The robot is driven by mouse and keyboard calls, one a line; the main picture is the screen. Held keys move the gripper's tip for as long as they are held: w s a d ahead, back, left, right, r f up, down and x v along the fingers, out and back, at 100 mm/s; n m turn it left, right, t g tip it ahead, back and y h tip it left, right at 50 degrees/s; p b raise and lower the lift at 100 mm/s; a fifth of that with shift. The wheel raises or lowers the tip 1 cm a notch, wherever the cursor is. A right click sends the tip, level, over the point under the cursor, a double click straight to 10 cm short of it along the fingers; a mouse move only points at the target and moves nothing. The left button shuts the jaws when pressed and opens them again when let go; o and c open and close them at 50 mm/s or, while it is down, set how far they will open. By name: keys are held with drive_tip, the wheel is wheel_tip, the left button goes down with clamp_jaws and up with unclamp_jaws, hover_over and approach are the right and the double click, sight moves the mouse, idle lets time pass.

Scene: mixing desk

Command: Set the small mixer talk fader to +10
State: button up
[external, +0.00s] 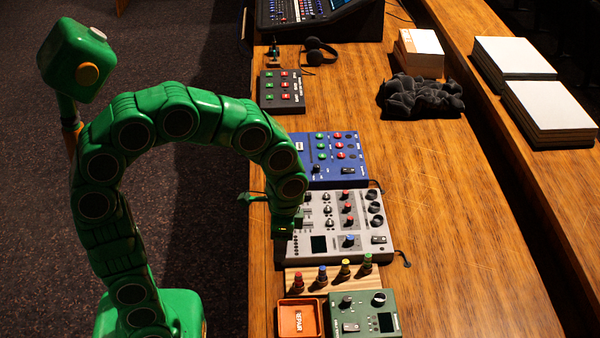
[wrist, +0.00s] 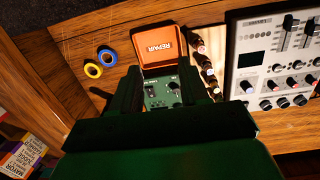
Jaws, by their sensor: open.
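The small mixer (external: 325,243) is the light grey desk unit with knobs, a dark screen and short faders (external: 308,212) on its left part. In the wrist view, the mixer (wrist: 252,60) lies at the right, with two fader slots near its top edge. The fader labels are too small to read, so I cannot tell which is talk or its setting. My gripper (external: 286,229) hangs at the mixer's left edge in the external view; contact is unclear. In the wrist view, my gripper (wrist: 158,82) is open, with no mixer part between its fingers.
An orange repair tray (external: 284,306), a green box (external: 372,302) and a row of coloured-top knobs (external: 322,275) lie nearer the camera. A blue button box (external: 340,150) sits beyond the mixer. Tape rolls (wrist: 93,70) show in the wrist view. The desk right of the mixer is clear.

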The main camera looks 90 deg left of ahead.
drive_tip(key=shift+t, duration=0.5)
drive_tip(key=w+a+f, duration=0.1)
drive_tip(key=a+f, duration=0.3)
drive_tip(key=a, duration=0.8)
drive_tip(key=w+a+f, duration=0.2)
drive_tip(key=a+f, duration=0.1)
drive_tip(key=a, duration=0.9)
drive_tip(key=w+a+f, duration=0.2)
drive_tip(key=a+f, duration=0.2)
drive_tip(key=a, duration=0.8)
drive_tip(key=shift+w+f, duration=0.15)
drive_tip(key=shift+f, duration=0.2)
drive_tip(key=shift+a+f, duration=0.2)
drive_tip(key=shift+f, duration=3.85)
drive_tip(key=shift+c, duration=0.4)
clamp_jaws()
